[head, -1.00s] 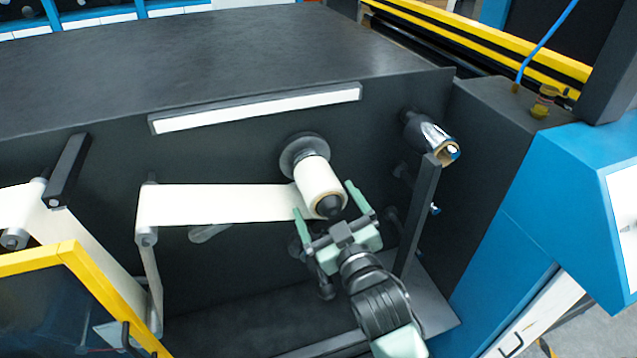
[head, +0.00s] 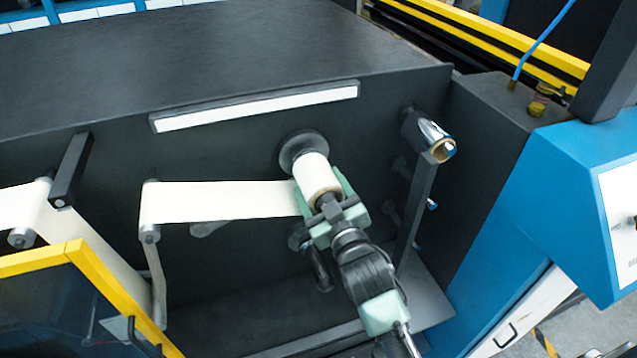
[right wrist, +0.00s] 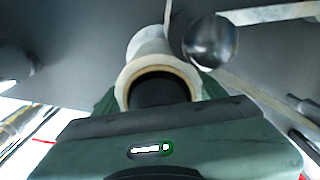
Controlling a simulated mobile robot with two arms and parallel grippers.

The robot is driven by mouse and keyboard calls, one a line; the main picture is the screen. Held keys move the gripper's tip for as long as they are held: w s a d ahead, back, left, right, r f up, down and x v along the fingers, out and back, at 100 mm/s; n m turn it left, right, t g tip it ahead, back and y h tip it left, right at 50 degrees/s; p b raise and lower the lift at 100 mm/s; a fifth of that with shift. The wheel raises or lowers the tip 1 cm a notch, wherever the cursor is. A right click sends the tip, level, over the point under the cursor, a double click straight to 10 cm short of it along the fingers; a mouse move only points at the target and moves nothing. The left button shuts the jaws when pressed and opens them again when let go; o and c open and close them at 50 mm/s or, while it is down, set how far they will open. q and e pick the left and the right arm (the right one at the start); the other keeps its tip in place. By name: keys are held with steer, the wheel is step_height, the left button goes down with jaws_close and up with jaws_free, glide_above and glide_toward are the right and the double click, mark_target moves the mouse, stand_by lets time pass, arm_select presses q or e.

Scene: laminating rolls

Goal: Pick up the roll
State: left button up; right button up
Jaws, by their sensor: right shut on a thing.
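The roll (head: 314,172) is a cream-white cylinder on a dark round hub on the front of the dark machine. A white web runs from it to the left. My right gripper (head: 322,186) is shut on the roll, with its green fingers on either side of the roll's near end. In the right wrist view the roll (right wrist: 152,46) shows its tan core ring around a dark spindle, close in front of the gripper's palm. The far parts of the fingers are mostly hidden. My left gripper is not in view.
A shiny metal roller (head: 430,135) sticks out to the right, beside an upright dark bar (head: 417,205). A yellow-framed guard (head: 90,270) stands at lower left. A blue cabinet (head: 570,190) is at the right. A dark round knob (right wrist: 210,42) is close beside the roll.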

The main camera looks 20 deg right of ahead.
steer(key=shift+b, duration=0.7)
steer(key=s+b, duration=0.1)
steer(key=s, duration=1.7)
steer(key=shift+d+r, duration=0.2)
steer(key=shift+d, duration=0.1)
steer(key=shift+f, duration=0.1)
